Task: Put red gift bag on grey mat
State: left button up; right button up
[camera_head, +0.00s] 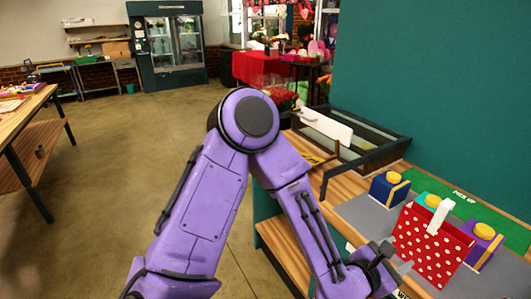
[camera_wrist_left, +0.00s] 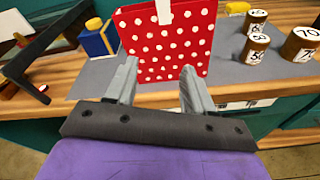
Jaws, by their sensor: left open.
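The red gift bag (camera_head: 432,243) with white dots and a white strap stands upright at the right of the head view. In the left wrist view the bag (camera_wrist_left: 170,45) is straight ahead of the fingers. The grey mat (camera_head: 368,214) lies on the wooden counter around and behind the bag; it also shows in the left wrist view (camera_wrist_left: 90,82). The bag's base appears over the mat's front part, but its exact contact is unclear. My left gripper (camera_head: 388,268) is open at the bag's near left side; its fingertips (camera_wrist_left: 160,68) are apart with nothing clearly gripped. My right gripper is out of view.
A blue box (camera_head: 389,189), a teal box (camera_head: 428,203) and a purple box (camera_head: 483,246) with yellow tops stand around the bag. Numbered wooden cylinders (camera_wrist_left: 254,48) stand to the right in the wrist view. A dark-framed tray (camera_head: 365,150) sits further back on the counter.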

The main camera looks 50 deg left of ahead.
pick_arm(q)
jog(key=s+a+f+m+g+y, duration=0.1)
jog(key=s+a+f+m+g, duration=0.3)
jog(key=s+f+m, duration=0.65)
jog(key=s+a+f+m+g+y, duration=0.2)
jog(key=s+a+f+m+g, duration=0.3)
jog(key=f, duration=1)
jog(key=s+a+f+m+g+y, duration=0.1)
jog(key=s+a+f+m, duration=0.1)
jog(key=s+m, duration=0.2)
jog(key=s+a+f+m+g, duration=0.2)
jog(key=s+m, duration=0.3)
jog(key=s, duration=0.5)
jog(key=shift+s+a+f+g+y, duration=0.35)
jog(key=shift+a+f, duration=0.2)
jog(key=shift+a, duration=0.25)
